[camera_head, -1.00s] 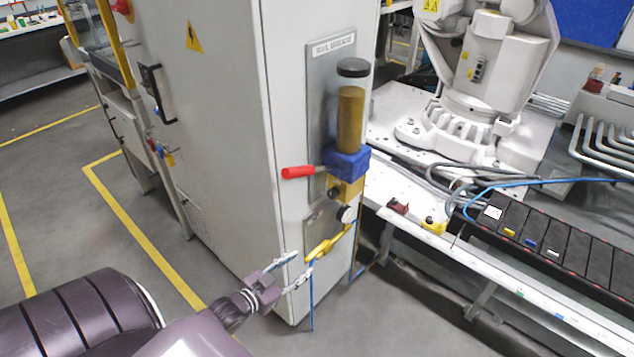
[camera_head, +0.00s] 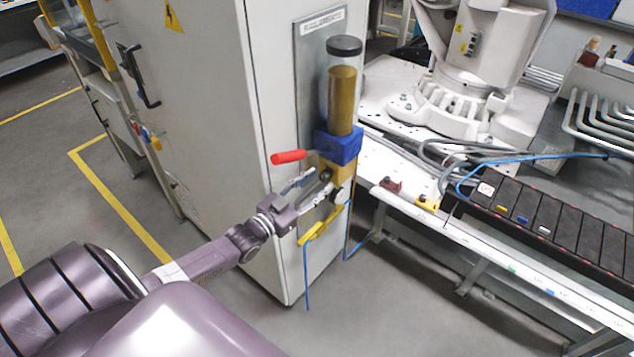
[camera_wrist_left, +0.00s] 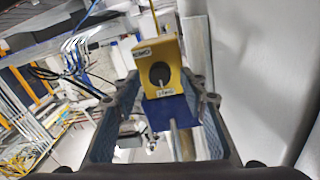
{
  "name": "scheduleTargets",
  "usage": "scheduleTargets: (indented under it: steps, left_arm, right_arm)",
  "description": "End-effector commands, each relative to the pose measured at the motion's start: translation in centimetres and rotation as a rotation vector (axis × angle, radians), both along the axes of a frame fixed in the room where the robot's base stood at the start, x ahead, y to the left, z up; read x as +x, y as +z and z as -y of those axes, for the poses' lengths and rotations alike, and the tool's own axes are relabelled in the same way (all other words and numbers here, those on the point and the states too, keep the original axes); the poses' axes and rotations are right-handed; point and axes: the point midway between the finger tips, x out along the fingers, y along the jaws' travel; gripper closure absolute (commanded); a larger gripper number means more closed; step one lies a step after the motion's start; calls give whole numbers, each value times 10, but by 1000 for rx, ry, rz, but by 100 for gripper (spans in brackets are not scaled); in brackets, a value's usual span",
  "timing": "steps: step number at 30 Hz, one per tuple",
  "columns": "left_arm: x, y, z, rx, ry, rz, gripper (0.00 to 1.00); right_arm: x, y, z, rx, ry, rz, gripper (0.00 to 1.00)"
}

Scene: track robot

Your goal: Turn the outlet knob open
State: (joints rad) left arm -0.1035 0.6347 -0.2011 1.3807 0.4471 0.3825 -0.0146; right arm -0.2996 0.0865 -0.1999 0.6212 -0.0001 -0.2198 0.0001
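The black round outlet knob (camera_wrist_left: 160,75) sits on the face of a yellow block (camera_wrist_left: 140,55) in the left wrist view, between small white labels I cannot read. In the head view the knob (camera_head: 325,175) is small, beside the fingertips on the oiler unit. My left gripper (camera_head: 319,184) is open and empty. In the left wrist view its two fingers (camera_wrist_left: 167,95) stand on either side of the yellow and blue blocks, pointing at the knob. I cannot tell whether they touch anything. My right gripper is not in view.
A yellow fitting with blue hose (camera_head: 320,226) hangs below. The white cabinet (camera_head: 215,130) is close behind.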

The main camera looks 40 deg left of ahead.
Motion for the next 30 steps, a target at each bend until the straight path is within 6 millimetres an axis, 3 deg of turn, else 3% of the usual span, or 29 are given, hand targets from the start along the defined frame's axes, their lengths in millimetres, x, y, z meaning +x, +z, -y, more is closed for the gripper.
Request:
scheduleTargets:
  steps: [11, 21, 30]
  left_arm:
    - [5, 0, 1, -1, 0, -1, 61]
    - [5, 0, 1, -1, 0, -1, 98]
    - [5, 0, 1, 22, 0, 1, 100]
  right_arm:
    - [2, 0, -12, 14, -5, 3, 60]
    - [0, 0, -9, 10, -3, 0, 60]
    - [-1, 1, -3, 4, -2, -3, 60]
